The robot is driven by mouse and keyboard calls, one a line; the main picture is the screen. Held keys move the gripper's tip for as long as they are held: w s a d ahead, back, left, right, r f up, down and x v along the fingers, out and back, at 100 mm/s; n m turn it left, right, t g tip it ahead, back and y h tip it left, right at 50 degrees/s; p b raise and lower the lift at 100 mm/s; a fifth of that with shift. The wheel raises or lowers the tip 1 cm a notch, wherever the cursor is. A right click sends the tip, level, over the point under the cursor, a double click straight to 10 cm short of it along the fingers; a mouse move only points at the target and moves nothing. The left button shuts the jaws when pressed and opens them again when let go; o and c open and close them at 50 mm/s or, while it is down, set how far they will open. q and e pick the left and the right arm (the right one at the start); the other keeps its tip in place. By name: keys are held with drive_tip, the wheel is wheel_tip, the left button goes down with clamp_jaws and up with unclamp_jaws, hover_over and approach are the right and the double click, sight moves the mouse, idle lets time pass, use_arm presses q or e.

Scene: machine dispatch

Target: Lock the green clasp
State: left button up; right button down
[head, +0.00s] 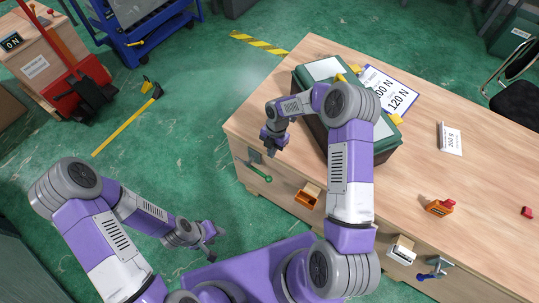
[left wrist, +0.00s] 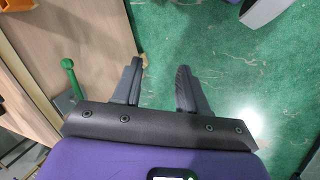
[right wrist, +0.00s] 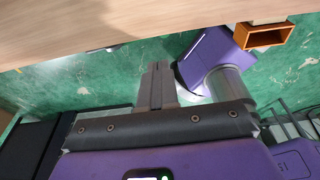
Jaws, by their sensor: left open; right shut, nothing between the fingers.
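The green clasp (head: 259,173) sits on the front face of the wooden bench near its left corner. Its green handle sticks out from a grey plate, slanting down to the right; I cannot tell whether it is latched. In the left wrist view the green handle (left wrist: 71,78) stands to the left of the fingers. My left gripper (head: 212,235) is open and empty, below and left of the clasp, apart from it. My right gripper (head: 274,142) is shut and empty, just above the clasp at the bench edge. The right wrist view shows its fingers (right wrist: 157,70) together, with no clasp visible.
A dark green case (head: 390,148) with yellow latches stands on the bench (head: 480,130), partly behind my right arm. An orange holder (head: 307,195), a white box (head: 402,251) and a blue clamp (head: 434,268) are on the bench front. Green floor is open left of the bench.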

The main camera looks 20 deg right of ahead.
use_arm(q)
drive_tip(key=shift+c, duration=0.3)
use_arm(e)
drive_tip(key=shift+r, duration=0.1)
use_arm(q)
drive_tip(key=shift+c, duration=1.2)
clamp_jaws()
use_arm(e)
drive_tip(key=s+a+f+m, duration=0.2)
drive_tip(key=s+a+m, duration=0.1)
drive_tip(key=s+m, duration=0.4)
drive_tip(key=s+a+f+m+t+y, duration=0.1)
drive_tip(key=s+a+f+m, duration=0.1)
drive_tip(key=s+m, duration=0.5)
drive_tip(key=s+a+f+m+t+y, duration=0.1)
drive_tip(key=s+m, duration=0.6)
drive_tip(key=m, duration=0.7)
drive_tip(key=shift+s+a+f, duration=0.4)
drive_tip(key=shift+a+f, duration=0.4)
drive_tip(key=shift+a, duration=0.5)
